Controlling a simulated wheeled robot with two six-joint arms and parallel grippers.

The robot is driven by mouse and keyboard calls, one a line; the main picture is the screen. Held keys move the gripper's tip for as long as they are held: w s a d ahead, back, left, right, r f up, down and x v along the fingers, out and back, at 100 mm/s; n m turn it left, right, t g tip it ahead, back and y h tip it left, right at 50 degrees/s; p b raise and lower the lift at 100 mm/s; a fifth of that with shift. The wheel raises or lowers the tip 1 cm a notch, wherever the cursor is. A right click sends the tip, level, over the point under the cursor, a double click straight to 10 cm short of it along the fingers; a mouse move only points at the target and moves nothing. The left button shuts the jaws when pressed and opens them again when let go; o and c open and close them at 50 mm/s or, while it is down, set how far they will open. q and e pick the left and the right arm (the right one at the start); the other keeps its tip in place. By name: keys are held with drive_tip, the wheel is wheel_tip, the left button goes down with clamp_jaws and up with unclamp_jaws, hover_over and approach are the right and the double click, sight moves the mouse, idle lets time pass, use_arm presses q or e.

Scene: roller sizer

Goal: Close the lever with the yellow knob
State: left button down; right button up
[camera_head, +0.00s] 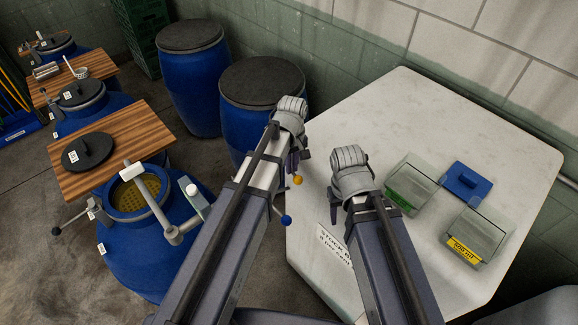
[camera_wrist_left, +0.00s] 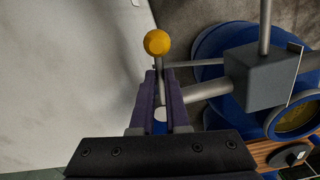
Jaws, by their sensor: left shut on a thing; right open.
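The yellow knob (camera_head: 297,180) shows just below my left gripper (camera_head: 293,162) in the head view. In the left wrist view the yellow knob (camera_wrist_left: 158,42) stands beyond the fingertips on a thin grey lever rod (camera_wrist_left: 161,66). My left gripper (camera_wrist_left: 160,78) is shut on this rod, just behind the knob. The rest of the lever is mostly hidden by my left arm in the head view. My right gripper (camera_head: 335,197) is open over the white table, away from the lever; its fingers are mostly hidden by its wrist.
A lever with a blue knob (camera_head: 286,219) shows beside my left arm. A blue drum (camera_head: 140,255) with a sieve and metal pipes stands at left. The white table (camera_head: 420,120) holds two clear boxes (camera_head: 408,190) (camera_head: 474,236) and a blue lid (camera_head: 467,181).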

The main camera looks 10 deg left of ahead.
use_arm(q)
drive_tip(key=shift+w+d+n, duration=0.1)
drive_tip(key=shift+n, duration=0.2)
drive_tip(key=c, duration=0.9)
unclamp_jaws()
drive_tip(key=shift+r, duration=0.15)
wheel_tip(320, 180, up, 8)
drive_tip(key=p, duration=0.8)
drive_tip(key=shift+f, duration=0.2)
drive_tip(key=shift+f, duration=0.1)
